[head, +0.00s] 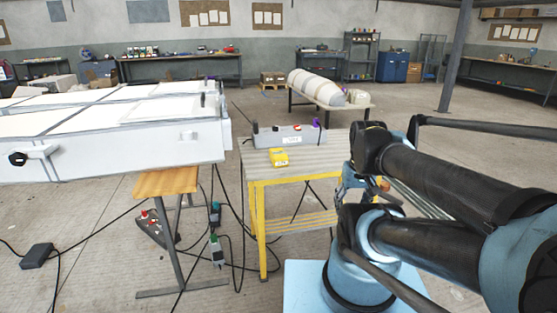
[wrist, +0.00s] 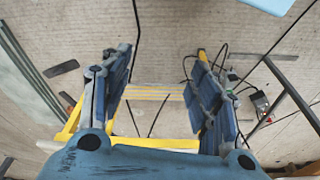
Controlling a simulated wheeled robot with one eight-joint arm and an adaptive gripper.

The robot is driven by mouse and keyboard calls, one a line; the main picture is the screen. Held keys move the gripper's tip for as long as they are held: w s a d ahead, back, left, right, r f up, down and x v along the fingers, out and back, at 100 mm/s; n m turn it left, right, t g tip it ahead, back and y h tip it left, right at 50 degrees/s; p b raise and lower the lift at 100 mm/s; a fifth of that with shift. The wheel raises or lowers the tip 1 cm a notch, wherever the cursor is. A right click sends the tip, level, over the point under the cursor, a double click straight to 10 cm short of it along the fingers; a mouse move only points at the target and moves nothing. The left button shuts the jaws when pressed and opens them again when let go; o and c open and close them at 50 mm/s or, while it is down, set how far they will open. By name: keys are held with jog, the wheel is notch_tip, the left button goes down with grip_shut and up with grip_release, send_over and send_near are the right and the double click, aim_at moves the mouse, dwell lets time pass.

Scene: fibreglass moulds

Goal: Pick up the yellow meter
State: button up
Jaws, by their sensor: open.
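The yellow meter (head: 278,157) is a small boxy yellow thing lying on the yellow-framed work table (head: 310,158), near its left side, in the head view. I cannot make it out in the wrist view. My gripper (wrist: 160,88) is open and empty, its two blue-grey fingers spread wide in the wrist view. Yellow bars of a frame and the floor show between and beyond the fingers. In the head view my gripper (head: 352,180) is partly hidden by my arm, at the table's right side, apart from the meter and to its right.
A grey box with a label (head: 290,137) stands behind the meter. A large white mould (head: 115,145) fills the left, with a wooden-topped stand (head: 165,181) below. Cables hang and lie between stand and table. A wrapped mould (head: 316,87) lies on a table behind.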

jog(key=shift+o, duration=1.2)
jog(key=w+a+r, duration=0.2)
jog(key=w+r, duration=0.3)
jog(key=w, duration=0.2)
jog(key=shift+r+n+t, duration=0.2)
jog(key=shift+n+t, duration=0.1)
notch_tip(320, 180, up, 7)
jog(key=n+t+y, duration=0.1)
jog(key=n, duration=0.1)
send_over(279, 153)
jog(key=s+d, duration=0.2)
jog(key=s, duration=0.4)
jog(key=x, duration=0.7)
jog(key=w+x, duration=0.1)
jog(key=x, duration=0.2)
jog(key=shift+w+a+f, duration=0.1)
jog(key=shift+a+f, duration=0.05)
jog(key=shift+a, duration=0.2)
jog(key=shift+x, duration=2.95)
jog(key=shift+c, duration=0.6)
jog(key=c, duration=1.1)
